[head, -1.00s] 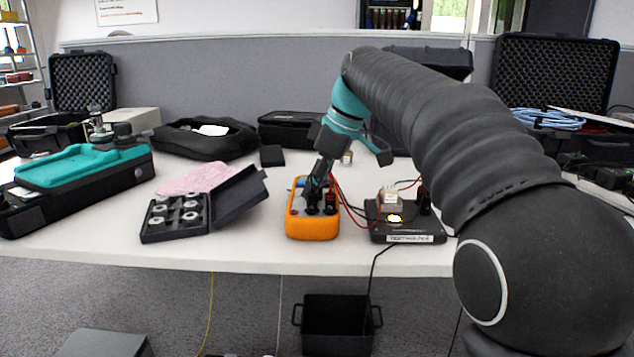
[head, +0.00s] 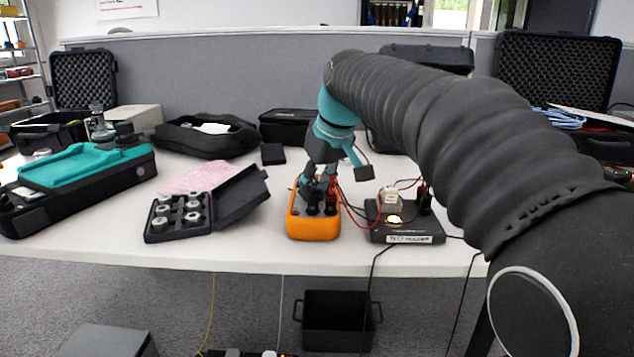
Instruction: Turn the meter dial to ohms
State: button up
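The orange multimeter (head: 313,229) lies on the white table near its front edge, left of the black test box. My gripper (head: 317,190) reaches down over the meter, and its fingers are at the meter's face. The fingers cover the dial, so I cannot see the dial or its setting. I cannot tell whether the fingers are open or closed on it. Red and black leads (head: 347,207) run from the meter to the right.
The black test box (head: 405,238) with a lit yellow spot stands just right of the meter. An open case of weights (head: 180,215) lies to the left. A teal-topped device (head: 85,165) is at far left. A black bin (head: 337,310) stands below the table edge.

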dwell(0.4)
jog(key=o, duration=1.2)
jog(key=shift+c, duration=0.2)
jog(key=v, duration=1.2)
